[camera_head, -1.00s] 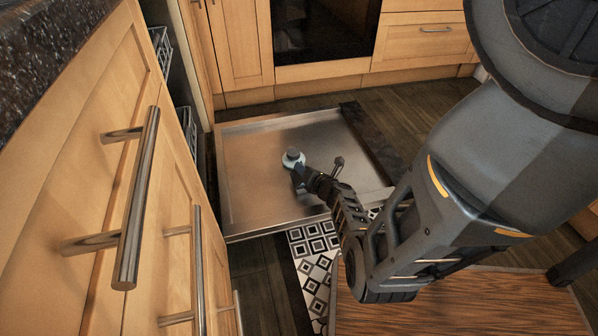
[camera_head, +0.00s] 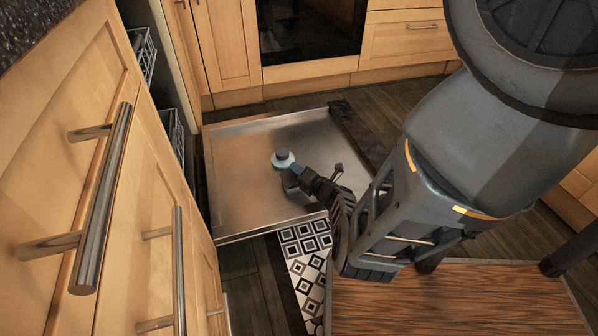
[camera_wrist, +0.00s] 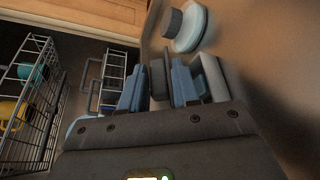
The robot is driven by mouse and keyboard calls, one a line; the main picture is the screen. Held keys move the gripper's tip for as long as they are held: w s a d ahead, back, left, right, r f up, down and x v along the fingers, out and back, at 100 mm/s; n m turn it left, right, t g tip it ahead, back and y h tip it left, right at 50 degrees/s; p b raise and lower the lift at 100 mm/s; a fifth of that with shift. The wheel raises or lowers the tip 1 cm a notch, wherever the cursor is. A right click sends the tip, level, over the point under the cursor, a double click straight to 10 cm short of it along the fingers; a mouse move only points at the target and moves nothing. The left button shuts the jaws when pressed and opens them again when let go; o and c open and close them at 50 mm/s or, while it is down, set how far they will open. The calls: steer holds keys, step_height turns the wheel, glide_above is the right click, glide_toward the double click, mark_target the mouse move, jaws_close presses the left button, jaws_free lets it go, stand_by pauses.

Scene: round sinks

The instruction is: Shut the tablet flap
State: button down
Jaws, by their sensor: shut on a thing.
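The open dishwasher door (camera_head: 240,190) lies flat with its steel inner face up. The dispenser's round pale cap with a dark knob (camera_head: 283,157) shows on it, and larger in the wrist view (camera_wrist: 187,30). My gripper (camera_head: 292,180) is low over the door, right beside this cap. In the wrist view my two blue-grey fingers (camera_wrist: 160,85) are closed about a thin dark grey plate (camera_wrist: 157,75), which looks like the tablet flap and stands up between them. A pale block (camera_wrist: 212,78), perhaps part of the dispenser, is against the right finger. The compartment is mostly hidden.
Wire dishwasher racks (camera_wrist: 30,90) with coloured dishes stand left in the wrist view. Drawers with long bar handles (camera_head: 105,200) line the left of the head view. A patterned mat (camera_head: 305,250) lies before the door. An oven (camera_head: 310,30) is behind.

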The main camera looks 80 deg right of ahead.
steer(key=shift+f, duration=0.1)
steer(key=c, duration=1)
jaws_free()
steer(key=p+v, duration=0.3)
steer(key=v, duration=0.3)
steer(key=shift+s+a+r+p, duration=0.2)
steer(key=shift+a+p, duration=0.1)
steer(key=shift+s+a, duration=0.4)
